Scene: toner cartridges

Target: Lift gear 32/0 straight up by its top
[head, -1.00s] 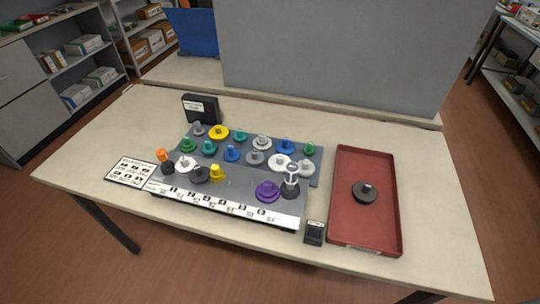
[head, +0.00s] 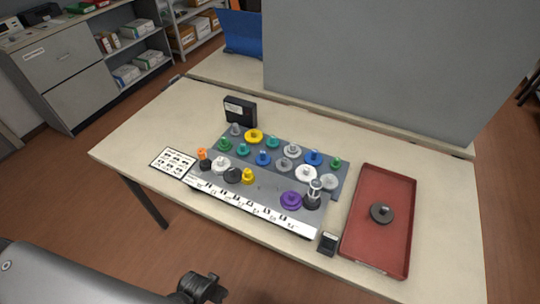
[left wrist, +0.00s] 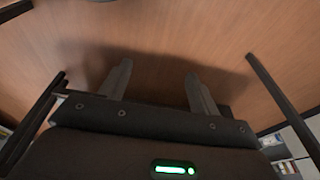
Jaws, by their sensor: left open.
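Several coloured gears stand on pegs of a grey rack (head: 268,184) on the table; no label reading 32/0 is legible, so I cannot tell which gear it is. Among them are a purple gear (head: 291,200), a yellow gear (head: 248,176) and a white gear (head: 306,173). A dark gear with a small hub (head: 381,212) lies in the red tray (head: 369,255). My left gripper (head: 206,291) is low at the front, off the table edge and well away from the gears. In the left wrist view its fingers (left wrist: 160,82) are apart and empty above the floor. My right gripper is not in view.
A black box (head: 240,112) stands behind the rack. A printed card (head: 173,162) lies to its left and a small dark device (head: 328,243) sits near its right front corner. A grey panel (head: 370,70) rises behind the table.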

